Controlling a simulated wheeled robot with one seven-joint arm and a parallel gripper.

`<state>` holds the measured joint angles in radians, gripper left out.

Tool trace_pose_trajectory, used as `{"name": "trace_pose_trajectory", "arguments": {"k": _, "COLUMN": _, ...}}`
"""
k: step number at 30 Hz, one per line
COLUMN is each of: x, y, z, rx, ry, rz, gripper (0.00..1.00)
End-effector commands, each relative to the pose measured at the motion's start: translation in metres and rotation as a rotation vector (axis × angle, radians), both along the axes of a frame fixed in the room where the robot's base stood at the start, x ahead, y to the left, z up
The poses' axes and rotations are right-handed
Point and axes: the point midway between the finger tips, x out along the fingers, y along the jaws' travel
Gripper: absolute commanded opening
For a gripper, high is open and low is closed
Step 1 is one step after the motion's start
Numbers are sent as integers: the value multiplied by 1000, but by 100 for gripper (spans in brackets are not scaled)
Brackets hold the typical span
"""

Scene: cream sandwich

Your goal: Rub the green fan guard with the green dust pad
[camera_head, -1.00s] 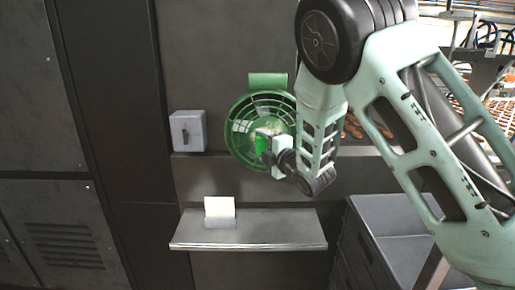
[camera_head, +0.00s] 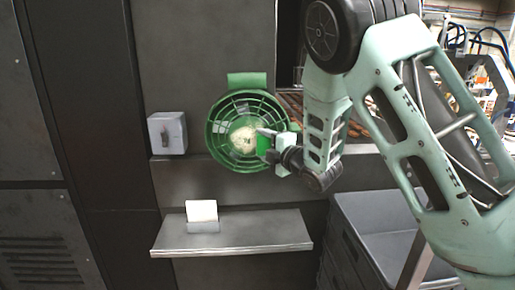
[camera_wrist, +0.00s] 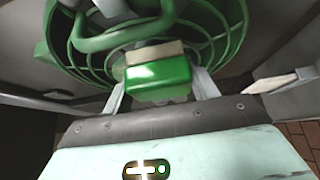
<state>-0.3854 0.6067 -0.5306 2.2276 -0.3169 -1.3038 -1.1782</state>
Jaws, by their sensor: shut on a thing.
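The green fan guard (camera_head: 226,116) is a round wire cage mounted on the dark wall panel, with a pale dusty-looking patch at its centre. My gripper (camera_head: 271,143) is at the guard's lower right side. It is shut on the green dust pad (camera_head: 263,145). In the wrist view the pad (camera_wrist: 158,75) sits between the two fingers, with a beige layer on its far side facing the guard (camera_wrist: 90,62). The pad is very close to the guard; I cannot tell whether they touch.
A grey switch box (camera_head: 167,133) is on the wall left of the guard. Below, a metal shelf (camera_head: 270,232) carries a white card in a holder (camera_head: 202,214). A grey cabinet (camera_head: 380,215) stands at lower right under my arm.

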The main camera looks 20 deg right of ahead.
Motion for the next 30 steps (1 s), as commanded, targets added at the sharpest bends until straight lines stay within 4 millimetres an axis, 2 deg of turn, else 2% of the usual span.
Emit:
{"name": "trace_pose_trajectory", "arguments": {"k": 11, "x": 3, "y": -1, "z": 14, "rx": 1, "ry": -2, "rz": 0, "gripper": 41}}
{"name": "trace_pose_trajectory", "arguments": {"k": 22, "x": 9, "y": 24, "z": 13, "rx": 1, "ry": -5, "rz": 4, "gripper": 41}}
{"name": "trace_pose_trajectory", "arguments": {"k": 30, "x": 12, "y": 33, "z": 13, "rx": 1, "ry": -3, "rz": 2, "gripper": 41}}
